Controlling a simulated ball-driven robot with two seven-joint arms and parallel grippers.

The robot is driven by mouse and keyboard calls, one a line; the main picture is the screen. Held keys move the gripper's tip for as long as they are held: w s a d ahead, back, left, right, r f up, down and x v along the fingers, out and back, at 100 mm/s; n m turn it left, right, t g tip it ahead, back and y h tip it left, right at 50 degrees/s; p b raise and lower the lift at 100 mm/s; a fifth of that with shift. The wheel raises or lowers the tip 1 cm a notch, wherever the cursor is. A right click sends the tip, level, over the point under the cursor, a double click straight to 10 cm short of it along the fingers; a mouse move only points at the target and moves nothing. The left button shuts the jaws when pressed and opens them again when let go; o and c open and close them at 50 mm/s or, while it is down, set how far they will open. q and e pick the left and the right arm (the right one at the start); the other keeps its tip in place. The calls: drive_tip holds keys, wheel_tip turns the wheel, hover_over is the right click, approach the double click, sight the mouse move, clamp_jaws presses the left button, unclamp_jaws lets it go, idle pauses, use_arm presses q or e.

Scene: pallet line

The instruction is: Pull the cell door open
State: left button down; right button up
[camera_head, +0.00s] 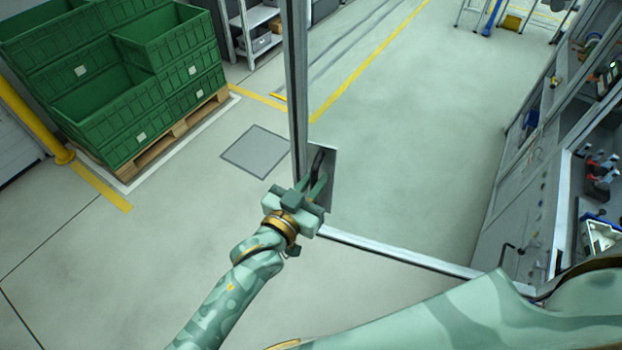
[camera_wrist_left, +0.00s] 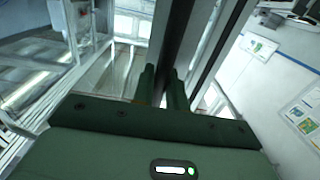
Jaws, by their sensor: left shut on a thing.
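The cell door is a clear panel in a grey metal frame (camera_head: 298,75). Its bottom rail (camera_head: 400,250) runs over the floor toward the machine cell at right, so the door appears to stand out from the cell. A dark handle (camera_head: 318,160) on a grey plate sits low on the upright. My left gripper (camera_head: 317,186) is shut on this handle. In the left wrist view, the fingers of my left gripper (camera_wrist_left: 163,88) are close together around a dark bar, with the door frame (camera_wrist_left: 222,45) beside it. My right gripper is out of view.
Green crates (camera_head: 130,100) stand on a wooden pallet (camera_head: 165,145) at left, by a yellow post (camera_head: 35,125). A grey shelf (camera_head: 250,25) stands behind. The machine cell (camera_head: 550,170) is at right. Open floor lies left of the door and beyond its panel.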

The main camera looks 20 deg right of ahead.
use_arm(q)
drive_tip(key=shift+r, duration=0.1)
drive_tip(key=c, duration=1.5)
unclamp_jaws()
drive_tip(key=b+v, duration=0.1)
drive_tip(key=v, duration=1.5)
drive_tip(key=shift+b, duration=0.3)
drive_tip(key=shift+a, duration=0.1)
